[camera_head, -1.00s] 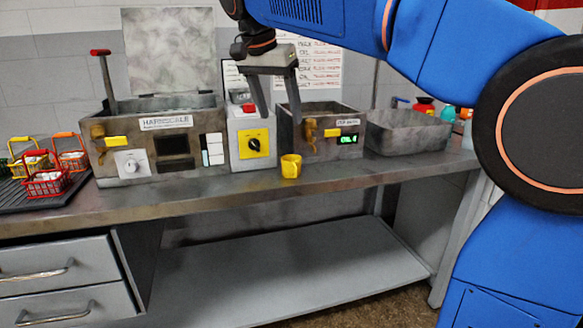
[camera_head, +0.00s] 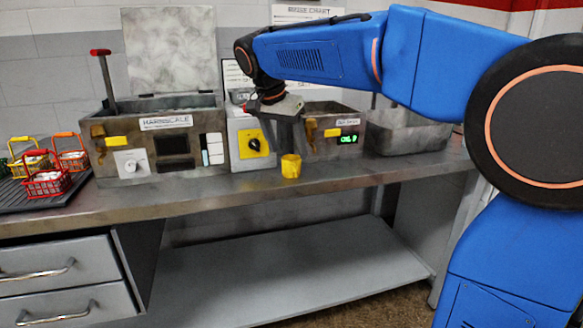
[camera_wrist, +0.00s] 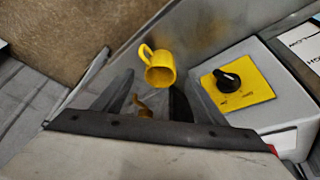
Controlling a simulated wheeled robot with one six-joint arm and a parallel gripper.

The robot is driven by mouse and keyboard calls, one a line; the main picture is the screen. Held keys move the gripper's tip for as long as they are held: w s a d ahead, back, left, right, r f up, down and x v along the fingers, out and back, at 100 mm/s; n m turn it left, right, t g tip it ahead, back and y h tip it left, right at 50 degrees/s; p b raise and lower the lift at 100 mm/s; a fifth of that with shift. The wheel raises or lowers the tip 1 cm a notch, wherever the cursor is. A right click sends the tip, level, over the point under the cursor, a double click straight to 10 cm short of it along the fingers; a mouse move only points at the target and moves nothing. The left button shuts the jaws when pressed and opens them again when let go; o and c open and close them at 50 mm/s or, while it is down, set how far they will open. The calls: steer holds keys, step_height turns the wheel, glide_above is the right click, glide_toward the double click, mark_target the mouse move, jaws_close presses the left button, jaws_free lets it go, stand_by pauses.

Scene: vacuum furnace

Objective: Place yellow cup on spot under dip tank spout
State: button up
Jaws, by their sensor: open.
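The yellow cup (camera_head: 291,167) stands upright on the metal bench, near its front edge. It stands below and a little left of the brass spout (camera_head: 311,135) of the right-hand tank (camera_head: 335,147), which has a green display. My gripper (camera_head: 289,146) points down just above and behind the cup, open and empty. In the wrist view, the cup (camera_wrist: 161,72), its handle toward the upper left, lies just beyond my open fingers (camera_wrist: 150,92). A brass piece (camera_wrist: 142,104) shows between the fingers. The fingertips are partly hidden in both views.
A grey box with a yellow dial plate (camera_head: 253,143) stands left of the cup. A larger tank (camera_head: 150,160) with another brass spout (camera_head: 97,140) is further left. Wire baskets (camera_head: 45,180) sit at the far left. A grey basin (camera_head: 405,138) stands right. The bench front is clear.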

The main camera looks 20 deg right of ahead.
mark_target(291, 158)
steer(key=shift+x, duration=2.65)
steer(key=shift+w+d+r, duration=0.1)
steer(key=shift+w+d, duration=0.05)
steer(key=c, duration=1.3)
steer(key=shift+o, duration=0.2)
steer(key=shift+r, duration=0.1)
step_height(291, 158, up, 18)
